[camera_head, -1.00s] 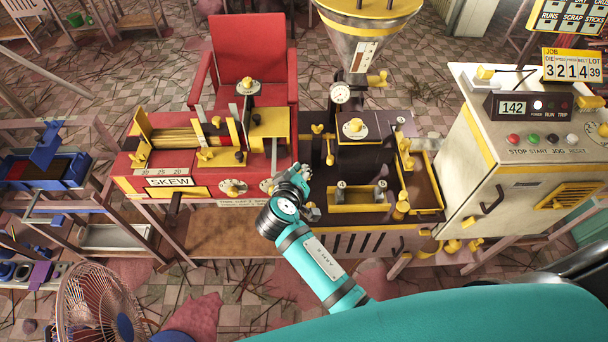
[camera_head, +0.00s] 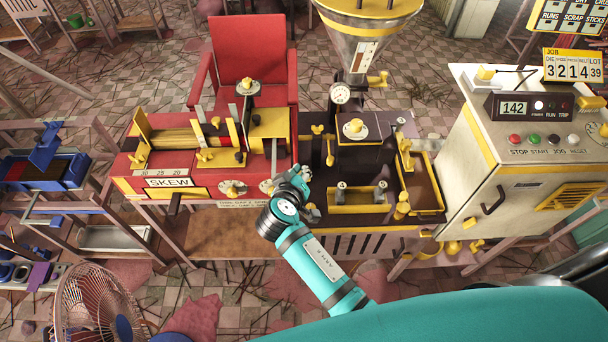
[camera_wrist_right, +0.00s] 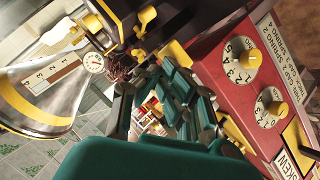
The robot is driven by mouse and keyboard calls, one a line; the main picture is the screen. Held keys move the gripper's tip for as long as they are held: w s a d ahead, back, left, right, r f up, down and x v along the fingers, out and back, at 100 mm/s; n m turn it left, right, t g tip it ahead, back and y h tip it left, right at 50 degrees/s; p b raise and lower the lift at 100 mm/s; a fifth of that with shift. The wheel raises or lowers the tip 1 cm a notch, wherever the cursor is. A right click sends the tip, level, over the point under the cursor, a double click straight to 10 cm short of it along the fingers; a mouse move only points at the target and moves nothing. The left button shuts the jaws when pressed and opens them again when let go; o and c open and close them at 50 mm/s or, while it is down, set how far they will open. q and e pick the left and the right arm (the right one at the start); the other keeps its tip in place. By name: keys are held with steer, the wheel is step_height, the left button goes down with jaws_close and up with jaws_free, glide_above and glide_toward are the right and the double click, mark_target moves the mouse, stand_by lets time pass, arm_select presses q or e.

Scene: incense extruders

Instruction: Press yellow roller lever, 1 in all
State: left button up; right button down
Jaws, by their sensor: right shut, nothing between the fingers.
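My right gripper (camera_head: 308,190) is shut and empty in front of the dark extruder bed, beside the red machine's right front corner. It also fills the middle of the right wrist view (camera_wrist_right: 155,80). Several yellow-tipped parts stand near it. A small yellow lever (camera_head: 317,129) is behind it on the dark bed, and another yellow handle (camera_head: 405,147) stands further right. I cannot tell which one is the roller lever. In the right wrist view, a yellow lever end (camera_wrist_right: 148,16) shows above the fingers, apart from them. My left gripper is out of view.
The red machine (camera_head: 125,185) with yellow-knobbed dials is left of the gripper. Dark extruder bed (camera_head: 345,220) with a yellow-edged tray (camera_head: 435,196) is right. A steel hopper (camera_head: 352,45) rises behind. A control cabinet (camera_head: 468,205) stands far right, a fan (camera_head: 88,300) front left.

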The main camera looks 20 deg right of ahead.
steer(key=shift+s+a+r+p, duration=0.1)
steer(key=shift+s+r+p, duration=0.1)
steer(key=shift+r+p, duration=0.5)
steer(key=shift+s+r+p, duration=0.2)
steer(key=shift+r+p, duration=0.4)
steer(key=shift+r, duration=0.1)
steer(key=shift+r, duration=0.1)
steer(key=r+p, duration=0.2)
steer(key=s+r+p, duration=0.1)
steer(key=r+p, duration=0.1)
steer(key=shift+s+a+r, duration=0.15)
steer(key=shift+a+r, duration=0.05)
steer(key=shift+r, duration=0.15)
